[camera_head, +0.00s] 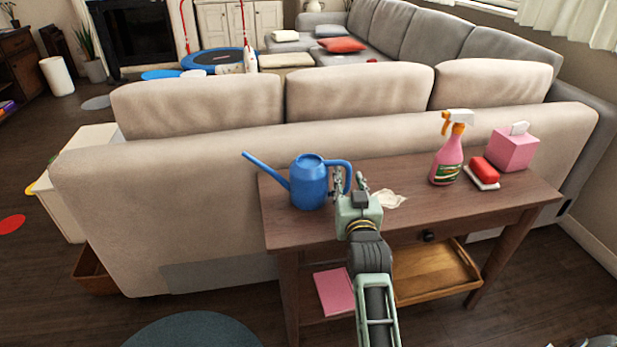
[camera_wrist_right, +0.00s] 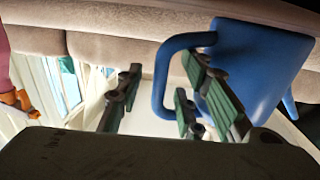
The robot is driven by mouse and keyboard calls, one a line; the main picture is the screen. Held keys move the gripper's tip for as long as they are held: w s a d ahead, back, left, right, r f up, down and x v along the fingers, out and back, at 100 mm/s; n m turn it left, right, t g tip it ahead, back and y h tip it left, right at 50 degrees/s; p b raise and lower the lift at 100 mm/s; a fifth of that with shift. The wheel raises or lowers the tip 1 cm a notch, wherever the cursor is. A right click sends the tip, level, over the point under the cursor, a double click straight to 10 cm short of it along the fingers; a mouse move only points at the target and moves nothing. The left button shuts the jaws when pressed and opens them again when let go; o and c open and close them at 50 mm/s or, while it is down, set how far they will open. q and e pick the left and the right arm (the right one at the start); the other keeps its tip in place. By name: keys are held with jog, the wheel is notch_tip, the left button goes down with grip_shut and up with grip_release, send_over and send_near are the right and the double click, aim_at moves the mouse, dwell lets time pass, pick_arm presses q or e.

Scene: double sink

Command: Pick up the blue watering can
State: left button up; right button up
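The blue watering can (camera_head: 309,182) stands upright on the left end of the wooden console table (camera_head: 415,222), its spout pointing left and its handle on the right. My right gripper (camera_head: 350,183) is at the handle, coming from the front of the table. In the right wrist view, the can (camera_wrist_right: 262,62) is at the right. The gripper's fingers (camera_wrist_right: 162,98) are spread apart, with the handle's outer bar between them. The gripper looks open, and I cannot tell whether a finger touches the handle. My left gripper is not in view.
A crumpled cloth (camera_head: 388,199) lies just right of the gripper. A pink spray bottle (camera_head: 448,160), a red sponge (camera_head: 484,170) and a pink tissue box (camera_head: 513,150) stand farther right. The beige sofa (camera_head: 200,200) backs the table. A wooden tray (camera_head: 436,275) sits on the lower shelf.

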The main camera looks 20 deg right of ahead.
jog(key=shift+w, duration=0.25)
jog(key=shift+s+r, duration=0.1)
grip_shut()
dwell(0.3)
jog(key=shift+r, duration=0.1)
